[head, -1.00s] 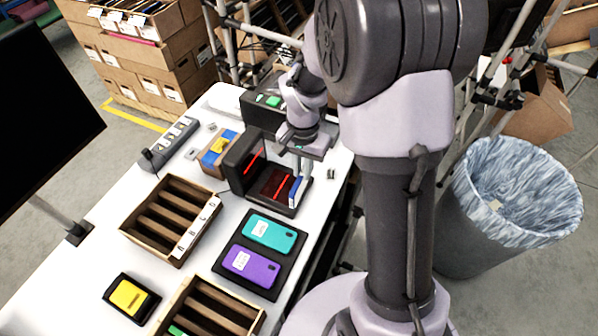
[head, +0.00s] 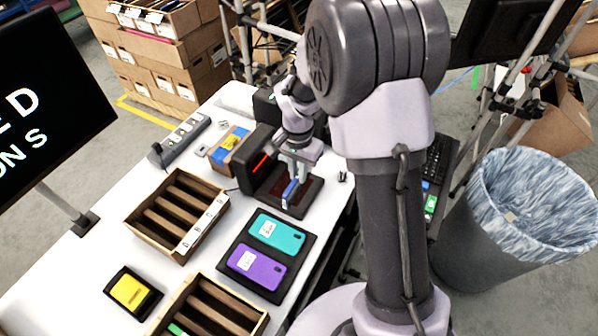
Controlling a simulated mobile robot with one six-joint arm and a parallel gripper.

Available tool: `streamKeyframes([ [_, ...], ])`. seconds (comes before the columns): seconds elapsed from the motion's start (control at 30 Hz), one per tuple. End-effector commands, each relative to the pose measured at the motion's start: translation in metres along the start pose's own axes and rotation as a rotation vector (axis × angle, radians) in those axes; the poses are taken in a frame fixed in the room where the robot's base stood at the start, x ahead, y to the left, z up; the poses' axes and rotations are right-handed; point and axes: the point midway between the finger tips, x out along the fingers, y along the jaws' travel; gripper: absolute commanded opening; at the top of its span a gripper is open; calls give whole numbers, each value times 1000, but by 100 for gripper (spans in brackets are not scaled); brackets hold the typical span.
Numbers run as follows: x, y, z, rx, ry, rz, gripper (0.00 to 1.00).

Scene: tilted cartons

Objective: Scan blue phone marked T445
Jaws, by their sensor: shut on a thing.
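My gripper (head: 297,172) is shut on the blue phone (head: 290,193), which shows as a narrow blue edge with a pale label side. The phone is held roughly upright over the dark base plate of the black scanner (head: 262,165). A red light line shows on the scanner's upright housing. I cannot read the marking on the phone, and my gripper hides its upper part. Whether the phone touches the plate, I cannot tell.
A black tray with a teal phone (head: 277,233) and a purple phone (head: 256,267) lies in front of the scanner. A slotted wooden box (head: 176,236) stands to the left, another at the bottom.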

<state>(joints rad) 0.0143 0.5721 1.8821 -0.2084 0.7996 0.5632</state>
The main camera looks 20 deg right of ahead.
Motion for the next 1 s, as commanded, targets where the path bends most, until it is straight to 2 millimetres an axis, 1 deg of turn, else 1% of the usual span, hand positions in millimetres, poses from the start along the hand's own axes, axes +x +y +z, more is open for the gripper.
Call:
streamKeyframes([
  [0.13,-1,0,0,0,0,0,0],
  [0.23,-7,0,0,0,1,-1,0],
  [0.5,-46,0,0,-1,1,-1,0],
  [0.57,-52,0,0,-1,1,-1,0],
  [1.0,-49,0,0,-3,0,0,0],
])
